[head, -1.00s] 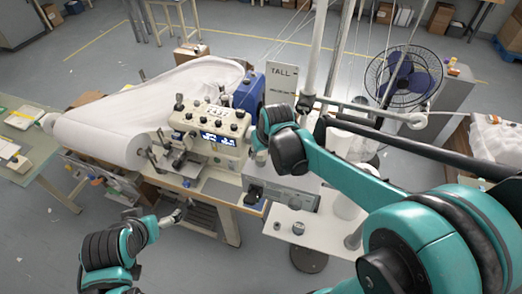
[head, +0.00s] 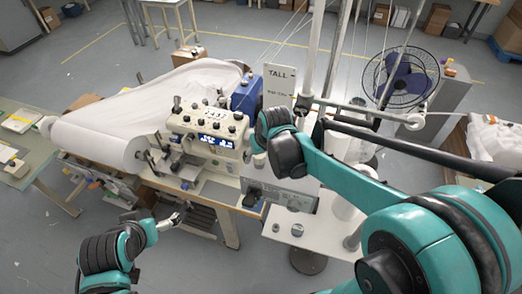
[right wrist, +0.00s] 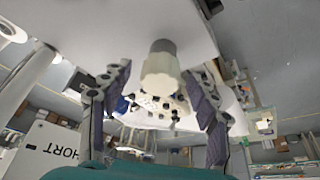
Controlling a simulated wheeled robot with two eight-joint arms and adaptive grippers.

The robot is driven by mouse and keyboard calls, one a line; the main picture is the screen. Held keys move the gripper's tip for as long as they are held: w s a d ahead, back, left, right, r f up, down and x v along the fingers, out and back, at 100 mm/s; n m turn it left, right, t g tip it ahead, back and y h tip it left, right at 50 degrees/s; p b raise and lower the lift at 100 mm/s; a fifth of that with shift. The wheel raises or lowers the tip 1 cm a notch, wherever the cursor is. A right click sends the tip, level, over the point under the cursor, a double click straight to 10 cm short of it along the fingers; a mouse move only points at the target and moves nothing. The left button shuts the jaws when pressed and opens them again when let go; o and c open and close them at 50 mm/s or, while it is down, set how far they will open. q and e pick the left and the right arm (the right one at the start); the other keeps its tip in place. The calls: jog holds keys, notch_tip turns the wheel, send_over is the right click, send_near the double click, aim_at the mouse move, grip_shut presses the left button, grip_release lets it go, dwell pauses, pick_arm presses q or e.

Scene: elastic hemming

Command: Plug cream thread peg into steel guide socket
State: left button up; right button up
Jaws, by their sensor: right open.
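In the right wrist view, a cream peg-like cylinder (right wrist: 160,74) lies between the spread fingers of my right gripper (right wrist: 158,120), with gaps on both sides. A dark grey cylindrical part (right wrist: 162,46) adjoins its far end, against a white surface; I cannot tell whether this is the steel guide socket. In the head view my right gripper's fingers are hidden by its wrist, close beside the sewing machine. My left gripper (head: 175,217) is in front of the machine table with nothing visible in it; its finger opening is too small to judge.
The sewing machine (head: 207,127) stands on a wooden-edged table with a white fabric roll (head: 95,145). A white shelf (head: 325,233) holds small grey parts (head: 298,230) and thread cones. A fan (head: 400,77) stands at the back right.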

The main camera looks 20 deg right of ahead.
jog(key=v, duration=1.1)
jog(key=shift+r, duration=0.25)
